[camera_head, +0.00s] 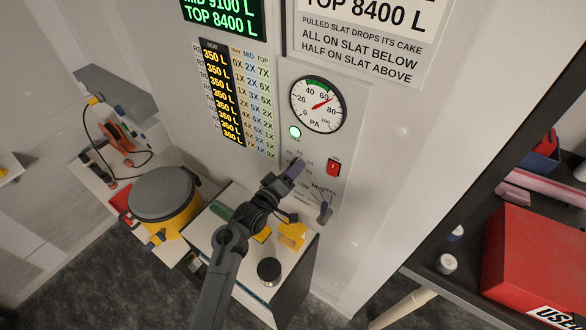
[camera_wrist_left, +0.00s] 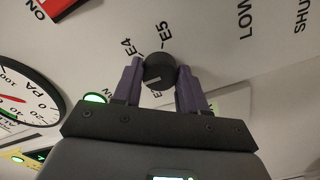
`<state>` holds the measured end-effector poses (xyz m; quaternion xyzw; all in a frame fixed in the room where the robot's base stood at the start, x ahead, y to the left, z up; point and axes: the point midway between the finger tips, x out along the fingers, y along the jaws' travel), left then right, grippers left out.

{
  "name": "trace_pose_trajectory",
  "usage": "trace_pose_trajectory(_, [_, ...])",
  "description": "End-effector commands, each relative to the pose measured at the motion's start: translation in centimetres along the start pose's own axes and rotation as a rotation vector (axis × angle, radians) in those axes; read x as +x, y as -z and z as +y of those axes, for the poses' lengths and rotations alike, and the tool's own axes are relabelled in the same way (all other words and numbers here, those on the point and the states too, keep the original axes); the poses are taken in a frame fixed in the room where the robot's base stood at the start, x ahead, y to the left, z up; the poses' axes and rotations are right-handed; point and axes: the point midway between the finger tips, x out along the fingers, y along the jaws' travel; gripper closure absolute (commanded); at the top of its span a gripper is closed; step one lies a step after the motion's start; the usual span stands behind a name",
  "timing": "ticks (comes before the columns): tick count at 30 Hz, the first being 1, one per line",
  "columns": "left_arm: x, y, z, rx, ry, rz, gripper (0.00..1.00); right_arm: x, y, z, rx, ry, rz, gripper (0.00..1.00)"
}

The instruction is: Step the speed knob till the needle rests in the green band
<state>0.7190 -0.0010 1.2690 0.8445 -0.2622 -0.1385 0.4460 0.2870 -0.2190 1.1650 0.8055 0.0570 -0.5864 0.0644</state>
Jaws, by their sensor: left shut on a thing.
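The round PA gauge (camera_head: 317,104) is on the white wall panel. Its red needle points up and right, between 60 and 80, just clockwise of the green band (camera_head: 318,83) at the top of the dial. The gauge also shows partly, turned, at the left of the left wrist view (camera_wrist_left: 25,97). My left gripper (camera_head: 296,168) is at the panel below the gauge. In the left wrist view, its purple fingers (camera_wrist_left: 158,82) are shut on the dark round speed knob (camera_wrist_left: 158,69). E4 and E5 labels show beside the knob. The fingers hide the knob in the head view.
A lever (camera_head: 324,211) sits below right. A yellow drum with a grey lid (camera_head: 161,194) stands left. A red box (camera_head: 536,262) sits on the right shelf.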

Motion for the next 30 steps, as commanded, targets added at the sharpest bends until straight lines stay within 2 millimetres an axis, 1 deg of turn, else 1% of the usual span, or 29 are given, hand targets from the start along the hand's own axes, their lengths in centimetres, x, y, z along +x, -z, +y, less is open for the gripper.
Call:
trace_pose_trajectory(13, [0.01,0.01,0.02,-0.01,-0.001,0.0,0.89,-0.07,0.07,-0.18,0.007,0.006,0.001,1.0])
trace_pose_trajectory(14, [0.01,0.01,0.03,-0.01,-0.001,0.001,0.57,-0.07,0.07,-0.18,0.007,0.006,0.001,1.0])
trace_pose_trajectory(18, [0.01,0.01,0.02,-0.01,-0.001,0.0,0.35,-0.07,0.07,-0.17,0.007,0.006,0.001,1.0])
trace_pose_trajectory(19, [0.01,0.01,0.02,-0.01,-0.001,0.0,0.33,-0.07,0.07,-0.17,0.007,0.006,0.001,1.0])
trace_pose_trajectory(30, [-0.28,0.0,-0.03,-0.009,0.0,0.0,0.33,0.0,0.0,0.0,0.0,0.0,0.0,1.0])
